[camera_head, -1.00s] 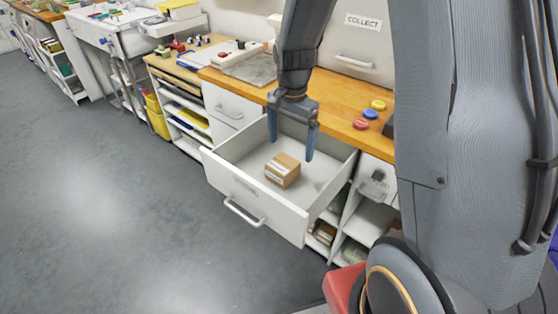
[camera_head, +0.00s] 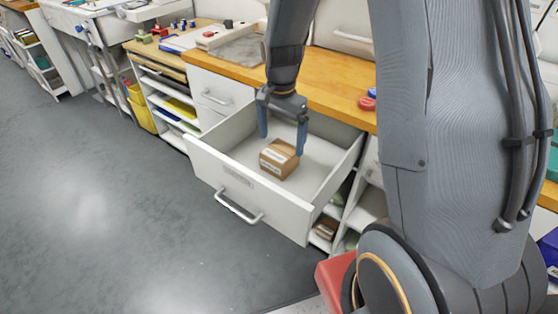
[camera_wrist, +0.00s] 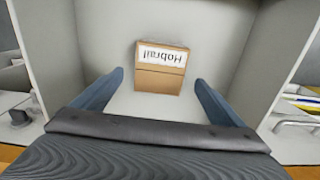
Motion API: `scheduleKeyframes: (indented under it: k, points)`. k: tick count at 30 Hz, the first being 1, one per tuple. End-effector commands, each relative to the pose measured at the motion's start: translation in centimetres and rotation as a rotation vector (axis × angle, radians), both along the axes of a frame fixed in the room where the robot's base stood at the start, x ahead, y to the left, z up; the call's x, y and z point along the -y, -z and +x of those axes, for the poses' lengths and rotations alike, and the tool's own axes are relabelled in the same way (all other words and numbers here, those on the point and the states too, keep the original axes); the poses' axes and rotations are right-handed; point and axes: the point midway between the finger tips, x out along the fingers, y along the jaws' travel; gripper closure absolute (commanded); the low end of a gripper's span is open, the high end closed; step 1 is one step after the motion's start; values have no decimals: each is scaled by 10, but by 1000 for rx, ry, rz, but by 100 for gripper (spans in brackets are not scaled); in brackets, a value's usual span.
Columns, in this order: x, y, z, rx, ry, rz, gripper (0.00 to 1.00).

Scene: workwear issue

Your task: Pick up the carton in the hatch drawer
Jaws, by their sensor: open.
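The carton (camera_head: 279,159) is a small brown box lying in the open white hatch drawer (camera_head: 240,176). In the wrist view the carton (camera_wrist: 160,78) shows a white label that reads upside down, "Habrail" or similar. My gripper (camera_head: 283,139) is open, with its two blue fingers pointing down over the drawer. In the head view the right finger's tip is close to the carton's upper right side. In the wrist view the carton lies ahead of the gap between the fingers (camera_wrist: 158,90), and no finger visibly touches it.
The drawer's walls stand around the carton and my gripper. A wooden counter (camera_head: 335,97) runs behind the drawer, with red and blue round pieces (camera_head: 367,102) on it. Open shelves (camera_head: 326,229) are below right. Grey floor (camera_head: 90,220) is clear at left.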

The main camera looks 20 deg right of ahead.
Motion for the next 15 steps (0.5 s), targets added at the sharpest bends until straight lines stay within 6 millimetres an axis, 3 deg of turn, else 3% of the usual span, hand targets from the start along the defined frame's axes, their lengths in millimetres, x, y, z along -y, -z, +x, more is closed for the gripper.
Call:
scheduleKeyframes:
  k: [15]
  points:
    - [-5, 56, -4, -4, -2, 0, 8]
